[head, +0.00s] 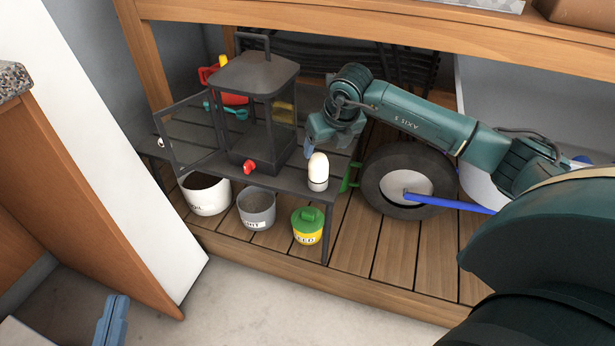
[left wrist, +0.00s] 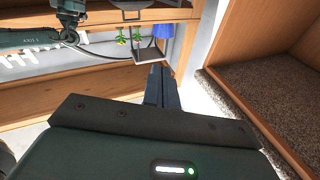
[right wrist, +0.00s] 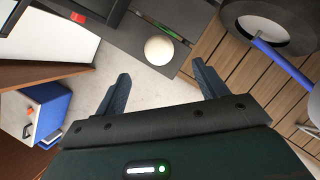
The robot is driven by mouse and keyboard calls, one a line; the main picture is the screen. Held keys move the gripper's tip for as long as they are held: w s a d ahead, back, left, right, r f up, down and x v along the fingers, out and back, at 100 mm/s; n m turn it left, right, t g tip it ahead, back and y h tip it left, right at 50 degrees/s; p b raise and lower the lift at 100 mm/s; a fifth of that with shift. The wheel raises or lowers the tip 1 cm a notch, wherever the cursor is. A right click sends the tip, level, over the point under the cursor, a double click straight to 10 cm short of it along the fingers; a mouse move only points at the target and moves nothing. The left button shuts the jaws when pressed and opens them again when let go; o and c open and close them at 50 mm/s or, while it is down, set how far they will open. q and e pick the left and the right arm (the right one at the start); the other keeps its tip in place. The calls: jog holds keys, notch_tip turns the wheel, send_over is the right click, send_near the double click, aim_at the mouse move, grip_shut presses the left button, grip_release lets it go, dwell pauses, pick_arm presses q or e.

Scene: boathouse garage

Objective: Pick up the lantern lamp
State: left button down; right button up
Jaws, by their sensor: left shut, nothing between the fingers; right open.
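A small lamp (head: 318,172) with a white rounded top stands upright near the front right corner of a low dark slatted table. Beside it, to the left, stands a dark lantern (head: 268,78) with a top handle, its glass door (head: 190,137) swung open. My right gripper (head: 311,147) is open just behind and above the lamp. In the right wrist view the lamp (right wrist: 159,50) appears beyond and between the spread fingertips (right wrist: 163,80), with nothing held. My left gripper (head: 112,318) is shut and empty, low at the front left; its closed fingers (left wrist: 158,84) show in the left wrist view.
The low table (head: 330,138) sits under a wooden shelf beam (head: 330,35). Pots (head: 257,208) and a yellow-green tin (head: 307,225) stand beneath it. A wheel (head: 408,180) is close on the right. A white panel (head: 115,165) stands left.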

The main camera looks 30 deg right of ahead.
aim_at(321, 160)
jog(key=b+x, duration=0.1)
jog(key=x, duration=0.5)
jog(key=shift+a+f+b, duration=0.1)
jog(key=shift+f+b, duration=0.1)
jog(key=shift+b, duration=0.2)
jog(key=f+b, duration=0.2)
jog(key=f, duration=0.1)
jog(key=shift+w+f, duration=0.25)
jog(key=shift+f, duration=0.05)
jog(key=shift+w+f, duration=0.25)
jog(key=shift+f, duration=0.15)
jog(key=shift+w+f+b, duration=0.2)
jog(key=shift+f+b, duration=0.05)
jog(key=shift+b, duration=0.05)
pick_arm(q)
jog(key=shift+w+d+r+t+h, duration=0.1)
jog(key=shift+w+r+t+h, duration=0.15)
jog(key=shift+r+h, duration=0.2)
jog(key=shift+w+d+r+t+h, duration=0.1)
jog(key=shift+r+t+h, duration=0.2)
jog(key=shift+h, duration=0.15)
pick_arm(e)
jog(key=c, duration=1.1)
pick_arm(q)
jog(key=shift+f, duration=0.1)
pick_arm(e)
jog(key=shift+r, duration=0.1)
